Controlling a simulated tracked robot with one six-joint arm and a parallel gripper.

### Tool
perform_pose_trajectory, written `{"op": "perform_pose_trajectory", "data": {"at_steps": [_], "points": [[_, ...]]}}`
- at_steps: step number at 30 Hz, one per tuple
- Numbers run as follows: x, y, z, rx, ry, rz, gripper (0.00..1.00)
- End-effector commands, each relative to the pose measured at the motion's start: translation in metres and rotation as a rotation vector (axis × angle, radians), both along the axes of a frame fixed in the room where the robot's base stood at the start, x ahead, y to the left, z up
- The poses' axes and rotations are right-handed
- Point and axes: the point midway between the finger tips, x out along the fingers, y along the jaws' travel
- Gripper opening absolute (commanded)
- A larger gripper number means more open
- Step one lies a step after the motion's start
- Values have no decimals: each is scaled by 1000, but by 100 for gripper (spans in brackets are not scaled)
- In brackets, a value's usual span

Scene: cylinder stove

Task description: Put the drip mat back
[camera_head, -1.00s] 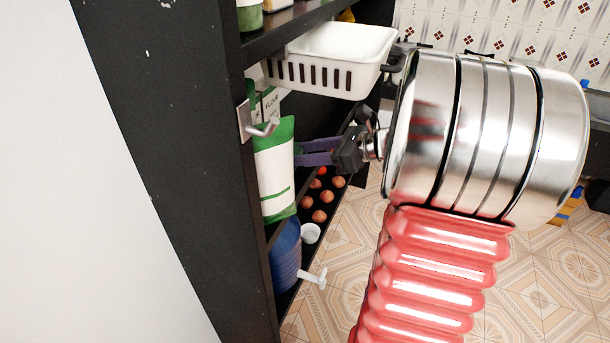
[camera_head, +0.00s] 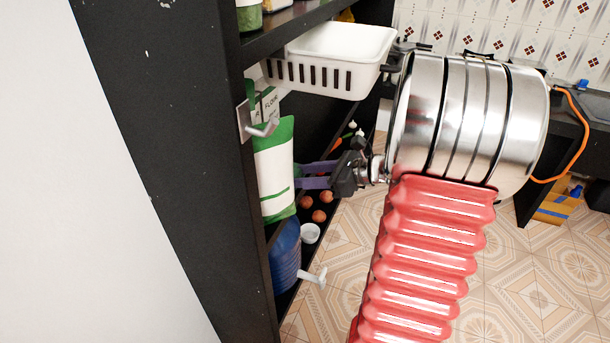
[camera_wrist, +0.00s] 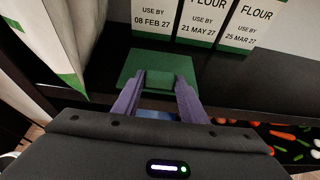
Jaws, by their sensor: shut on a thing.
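The drip mat (camera_wrist: 128,72) looks like a flat green square in the wrist view, in front of the flour bags. My gripper (camera_wrist: 161,78) has its two purple fingers shut on a raised green part of it. Whether the mat touches the shelf board is not clear. In the head view my gripper (camera_head: 312,175) reaches into the shelf from the right, and its fingertips pass behind a white and green bag, so the mat is hidden there.
Several flour bags (camera_wrist: 200,22) stand behind the mat. The white and green bag (camera_head: 275,165) is close on the left. A white basket (camera_head: 330,60) hangs above. Below are a blue container (camera_head: 286,255), a small white cup (camera_head: 310,233) and brown round items (camera_head: 320,215). The dark shelf side (camera_head: 175,130) is nearby.

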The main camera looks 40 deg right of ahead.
Motion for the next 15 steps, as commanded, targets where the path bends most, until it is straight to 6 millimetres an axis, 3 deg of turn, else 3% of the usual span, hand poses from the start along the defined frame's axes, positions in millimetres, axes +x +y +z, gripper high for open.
{"op": "perform_pose_trajectory", "data": {"at_steps": [10, 11, 15], "points": [[0, 0, -2, 0, 0, 0, 15], [0, 0, -2, -1, 0, 0, 40], [0, 0, -2, -1, 0, 0, 50]]}}
